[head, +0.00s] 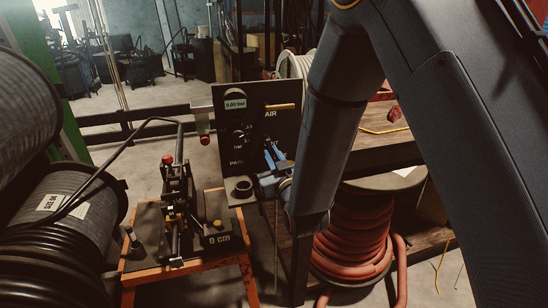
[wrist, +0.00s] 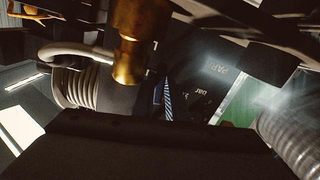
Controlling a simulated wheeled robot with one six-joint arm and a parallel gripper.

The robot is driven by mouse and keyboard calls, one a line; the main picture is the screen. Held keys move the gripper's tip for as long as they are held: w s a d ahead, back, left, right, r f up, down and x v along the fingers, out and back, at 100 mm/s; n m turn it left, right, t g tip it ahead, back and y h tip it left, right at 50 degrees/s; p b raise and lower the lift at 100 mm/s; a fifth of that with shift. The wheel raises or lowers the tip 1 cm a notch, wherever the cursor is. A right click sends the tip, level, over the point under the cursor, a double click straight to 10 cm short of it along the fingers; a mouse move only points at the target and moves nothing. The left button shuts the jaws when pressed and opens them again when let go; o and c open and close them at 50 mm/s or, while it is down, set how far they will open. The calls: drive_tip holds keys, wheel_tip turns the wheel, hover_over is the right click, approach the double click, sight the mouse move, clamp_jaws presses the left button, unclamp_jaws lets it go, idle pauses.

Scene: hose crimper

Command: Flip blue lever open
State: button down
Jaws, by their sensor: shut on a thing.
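My gripper (head: 272,158) is at the lower right of the dark control panel (head: 257,128), beside the end of my arm. Narrow blue pieces show there, and a striped blue piece (wrist: 168,100) shows in the middle of the wrist view. My gripper is shut on the blue lever. The lever and the fingertips overlap, so I cannot tell their edges apart or the lever's exact angle. The panel's display (head: 235,104) reads about 0.00 bar.
The crimping press (head: 178,200) with red knobs stands on an orange-framed table (head: 190,264) left of my arm. A red hose coil (head: 355,240) is at right, and dark hose reels (head: 70,215) at left. A brass fitting (wrist: 128,50) hangs close in the wrist view.

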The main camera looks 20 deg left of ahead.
drive_tip(key=shift+s+a+m+b, duration=0.1)
drive_tip(key=shift+a+m+b, duration=0.1)
drive_tip(key=shift+m, duration=0.3)
drive_tip(key=shift+s+a+m+b, duration=0.1)
drive_tip(key=shift+m+b, duration=0.1)
drive_tip(key=shift+m, duration=0.3)
drive_tip(key=c, duration=1.8)
unclamp_jaws()
drive_tip(key=shift+o, duration=0.2)
drive_tip(key=shift+d, duration=0.1)
